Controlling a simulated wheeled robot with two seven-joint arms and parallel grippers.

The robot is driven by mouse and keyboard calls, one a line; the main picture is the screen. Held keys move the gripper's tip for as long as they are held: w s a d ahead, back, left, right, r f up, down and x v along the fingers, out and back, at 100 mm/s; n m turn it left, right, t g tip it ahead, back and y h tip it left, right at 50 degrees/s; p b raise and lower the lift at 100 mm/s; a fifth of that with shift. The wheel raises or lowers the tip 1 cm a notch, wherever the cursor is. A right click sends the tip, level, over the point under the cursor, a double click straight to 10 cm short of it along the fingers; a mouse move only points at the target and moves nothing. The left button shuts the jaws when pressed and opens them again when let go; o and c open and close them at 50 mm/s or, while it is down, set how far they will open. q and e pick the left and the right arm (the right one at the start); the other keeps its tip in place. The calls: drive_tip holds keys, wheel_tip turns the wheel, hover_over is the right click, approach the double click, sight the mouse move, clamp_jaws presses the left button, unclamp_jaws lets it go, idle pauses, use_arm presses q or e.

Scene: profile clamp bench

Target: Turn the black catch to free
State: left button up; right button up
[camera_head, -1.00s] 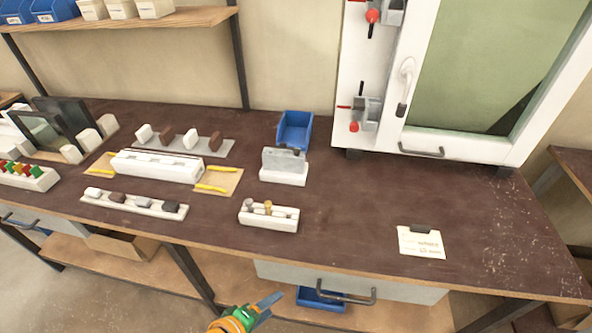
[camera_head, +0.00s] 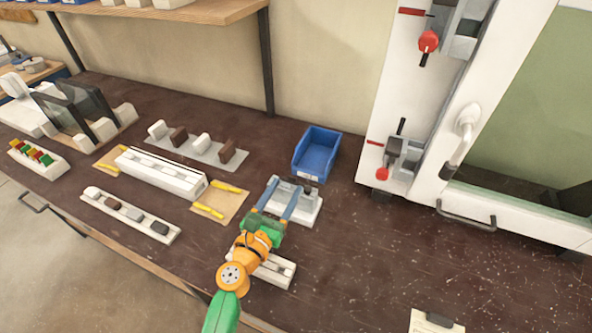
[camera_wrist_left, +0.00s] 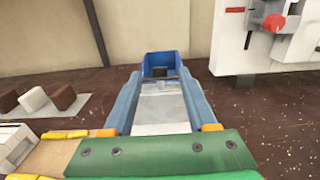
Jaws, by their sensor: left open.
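On the white panel left of the window, the lower grey clamp (camera_head: 404,158) has a thin black lever (camera_head: 401,127) standing up and a red knob (camera_head: 382,174) below. The upper clamp (camera_head: 464,28) has a red knob (camera_head: 428,42) with a black stem. Which black part is the catch, I cannot tell. My left gripper (camera_head: 281,192) is open over the white stand (camera_head: 308,212) with a grey plate, left of the panel and apart from the clamps. In the left wrist view the plate (camera_wrist_left: 162,108) shows between the blue fingers. My right gripper is not in view.
A blue bin (camera_head: 316,154) stands just behind the white stand. The white window handle (camera_head: 466,122) and a bar handle (camera_head: 466,217) are to the right. A white profile (camera_head: 160,172) and block rows lie left. The bench front right is clear except a note card (camera_head: 435,322).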

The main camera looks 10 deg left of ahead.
sight(292, 178)
use_arm(q)
drive_tip(key=w, duration=0.5)
drive_tip(key=shift+w+d+f, duration=0.1)
drive_tip(key=shift+d, duration=0.3)
drive_tip(key=shift+s, duration=0.2)
drive_tip(key=shift+c, duration=0.8)
clamp_jaws()
